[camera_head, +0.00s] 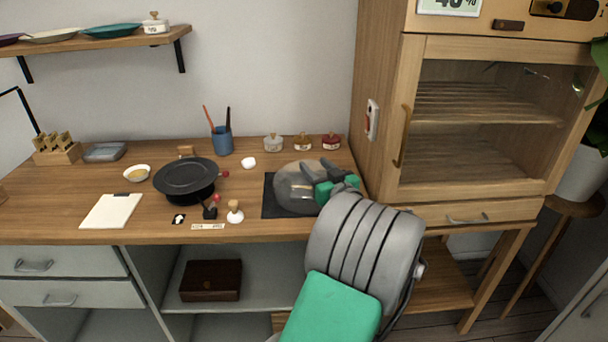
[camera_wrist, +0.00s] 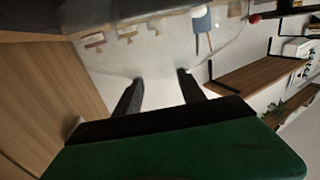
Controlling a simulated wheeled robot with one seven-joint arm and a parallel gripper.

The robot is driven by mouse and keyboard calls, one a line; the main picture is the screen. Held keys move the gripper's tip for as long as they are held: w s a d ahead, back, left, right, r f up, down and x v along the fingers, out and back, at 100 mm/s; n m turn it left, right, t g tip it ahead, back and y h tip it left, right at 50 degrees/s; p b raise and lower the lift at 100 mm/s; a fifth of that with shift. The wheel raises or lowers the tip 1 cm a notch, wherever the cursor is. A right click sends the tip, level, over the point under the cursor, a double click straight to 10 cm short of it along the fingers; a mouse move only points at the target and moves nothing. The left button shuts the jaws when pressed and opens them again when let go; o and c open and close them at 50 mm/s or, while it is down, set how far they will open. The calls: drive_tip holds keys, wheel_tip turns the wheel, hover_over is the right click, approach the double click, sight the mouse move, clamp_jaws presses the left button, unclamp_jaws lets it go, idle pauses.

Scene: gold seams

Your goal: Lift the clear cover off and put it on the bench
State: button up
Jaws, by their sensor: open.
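The clear cover (camera_head: 288,183) is a see-through dome on a dark square mat (camera_head: 270,208) at the right part of the bench (camera_head: 110,177). What lies under it is hard to make out. My gripper (camera_head: 316,168) is open, its dark fingers in front of the dome's right side in the head view. In the wrist view the two fingers (camera_wrist: 160,77) stand apart, with the clear cover (camera_wrist: 150,55) spreading just beyond their tips. No knob shows between them, and I cannot tell whether they touch the cover.
A wooden cabinet (camera_head: 390,120) rises right of the mat. Several small lidded pots, including a red one (camera_head: 331,141), stand behind the cover. A white-based stamp-like item (camera_head: 235,212) and a black plate (camera_head: 186,176) are to the left.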

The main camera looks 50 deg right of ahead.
sight(306, 161)
drive_tip(key=x, duration=0.4)
drive_tip(key=a+p+x, duration=0.1)
drive_tip(key=x, duration=0.1)
drive_tip(key=shift+w, duration=0.3)
drive_tip(key=shift+s, duration=0.1)
clamp_jaws()
